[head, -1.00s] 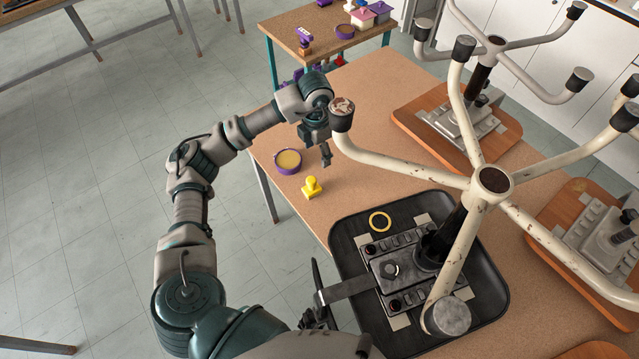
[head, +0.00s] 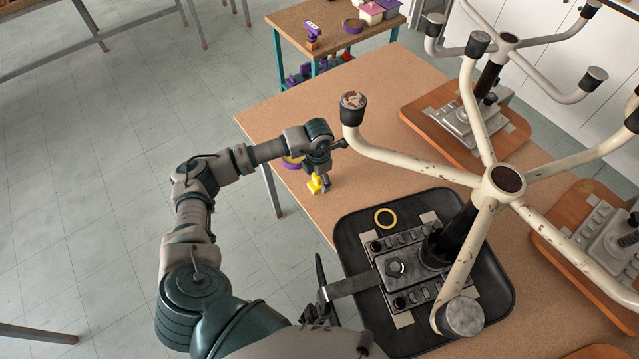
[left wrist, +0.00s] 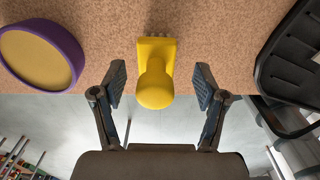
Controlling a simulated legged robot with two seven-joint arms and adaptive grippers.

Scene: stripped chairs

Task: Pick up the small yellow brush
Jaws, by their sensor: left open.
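The small yellow brush (head: 314,186) stands on the brown table, left of the black tray. In the left wrist view the brush (left wrist: 155,75) has a rounded yellow knob on a block, with short bristles at the far side. My left gripper (head: 322,180) is over the brush in the head view and partly covers it. In the left wrist view its open fingers (left wrist: 160,82) are on either side of the brush's knob, with a gap on both sides.
A purple-rimmed round tin (left wrist: 40,56) is left of the brush. The black tray (head: 357,214) holds a yellow ring (head: 385,218) and an upturned chair base (head: 503,184), whose leg reaches close to my left wrist. More bases lie on wooden boards (head: 415,115) to the right.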

